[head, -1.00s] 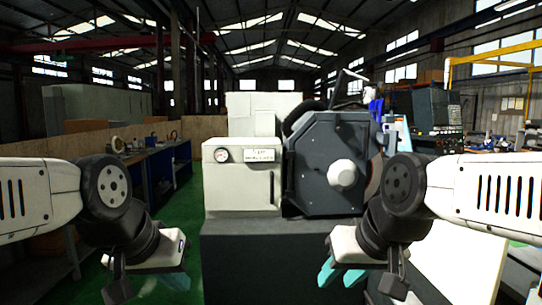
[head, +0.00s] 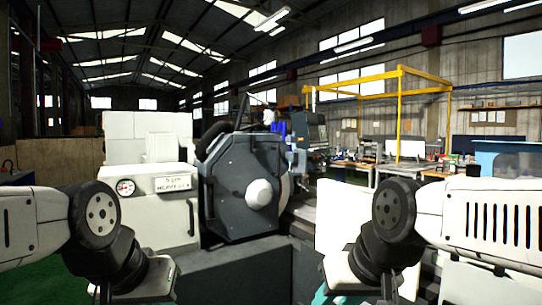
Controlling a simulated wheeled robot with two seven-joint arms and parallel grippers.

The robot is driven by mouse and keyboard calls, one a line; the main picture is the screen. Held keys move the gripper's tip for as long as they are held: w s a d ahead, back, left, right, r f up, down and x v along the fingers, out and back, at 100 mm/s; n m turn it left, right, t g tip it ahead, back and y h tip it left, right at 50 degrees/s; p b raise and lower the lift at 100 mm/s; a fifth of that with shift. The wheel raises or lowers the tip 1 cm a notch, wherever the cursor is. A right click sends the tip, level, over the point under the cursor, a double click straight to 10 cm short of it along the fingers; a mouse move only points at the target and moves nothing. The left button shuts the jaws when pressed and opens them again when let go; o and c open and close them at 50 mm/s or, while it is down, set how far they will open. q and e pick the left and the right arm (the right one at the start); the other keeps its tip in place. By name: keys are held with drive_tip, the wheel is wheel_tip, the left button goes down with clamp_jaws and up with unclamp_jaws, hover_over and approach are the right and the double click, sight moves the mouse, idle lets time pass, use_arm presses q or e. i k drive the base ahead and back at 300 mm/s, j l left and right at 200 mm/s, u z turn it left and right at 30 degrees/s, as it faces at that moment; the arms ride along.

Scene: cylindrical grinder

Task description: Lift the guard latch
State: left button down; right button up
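The cylindrical grinder stands ahead in the head view. Its dark grey guard housing (head: 240,185) carries a round white hub (head: 259,193). I cannot make out the guard latch for certain at this size. A pale cabinet (head: 148,208) with a dial gauge, a label and a dark vertical handle adjoins the guard on the left. My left gripper (head: 135,295) is low at the left, in front of the cabinet, its fingers mostly cut off. My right gripper (head: 335,297) is low at right of centre, with teal fingers partly showing at the bottom edge. Both are apart from the guard.
The dark machine base (head: 235,270) fills the space below and between my arms. A pale panel (head: 342,225) stands to the right of the guard. Workbenches and a yellow frame (head: 398,105) are farther back right. Green floor shows at lower left.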

sight(253, 150)
drive_tip(key=i+l, duration=0.15)
drive_tip(key=i, duration=0.3)
drive_tip(key=i+l+u, duration=0.1)
drive_tip(key=i, duration=0.35)
drive_tip(key=i+l, duration=0.2)
drive_tip(key=i, duration=0.25)
drive_tip(key=i+l+u, duration=0.1)
drive_tip(key=i, duration=0.3)
drive_tip(key=i+l, duration=0.25)
drive_tip(key=i, duration=0.2)
